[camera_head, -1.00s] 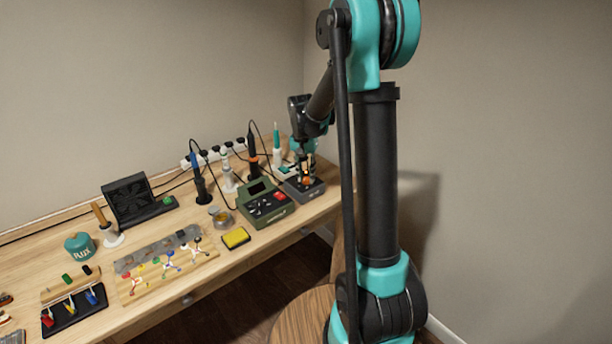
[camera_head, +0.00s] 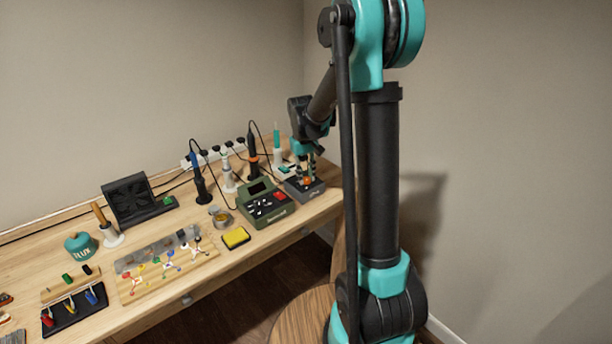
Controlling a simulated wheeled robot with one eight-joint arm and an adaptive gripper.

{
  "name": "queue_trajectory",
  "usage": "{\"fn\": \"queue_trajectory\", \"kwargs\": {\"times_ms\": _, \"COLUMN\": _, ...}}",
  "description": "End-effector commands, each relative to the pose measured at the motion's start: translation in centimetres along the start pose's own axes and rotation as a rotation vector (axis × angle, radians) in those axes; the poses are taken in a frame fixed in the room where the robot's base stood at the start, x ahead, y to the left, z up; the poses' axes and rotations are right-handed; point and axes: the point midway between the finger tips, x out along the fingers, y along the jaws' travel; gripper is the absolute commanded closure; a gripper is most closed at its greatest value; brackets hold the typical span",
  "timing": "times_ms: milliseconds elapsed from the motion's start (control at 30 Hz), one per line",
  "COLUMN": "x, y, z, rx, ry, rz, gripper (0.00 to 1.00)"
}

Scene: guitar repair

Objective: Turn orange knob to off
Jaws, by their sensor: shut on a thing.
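The orange knob (camera_head: 307,181) is on the top of a small dark grey box (camera_head: 315,193) at the right end of the workbench. My gripper (camera_head: 307,176) points down over this box, with its fingers around the knob, and is shut on it. The fingers hide part of the knob. The knob's pointer and any markings are too small to read.
A green station with a red button (camera_head: 265,203) stands just left of the grey box. Soldering irons in stands (camera_head: 200,180) and a power strip (camera_head: 215,155) with cables are behind. A yellow sponge (camera_head: 236,237) lies at the front edge.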

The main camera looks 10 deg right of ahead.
Motion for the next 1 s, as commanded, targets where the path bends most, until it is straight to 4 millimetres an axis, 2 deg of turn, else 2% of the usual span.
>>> {"fn": "queue_trajectory", "kwargs": {"times_ms": 667, "x": -0.02, "y": -0.01, "z": 0.0, "rx": -0.058, "ry": 0.004, "rz": 0.0, "gripper": 1.0}}
{"fn": "queue_trajectory", "kwargs": {"times_ms": 700, "x": -0.02, "y": -0.01, "z": 0.0, "rx": -0.058, "ry": 0.004, "rz": 0.0, "gripper": 0.71}}
{"fn": "queue_trajectory", "kwargs": {"times_ms": 833, "x": -0.01, "y": -0.01, "z": 0.0, "rx": -0.058, "ry": 0.004, "rz": 0.0, "gripper": 0.54}}
{"fn": "queue_trajectory", "kwargs": {"times_ms": 1000, "x": -0.01, "y": -0.01, "z": 0.0, "rx": -0.057, "ry": 0.004, "rz": 0.0, "gripper": 0.54}}
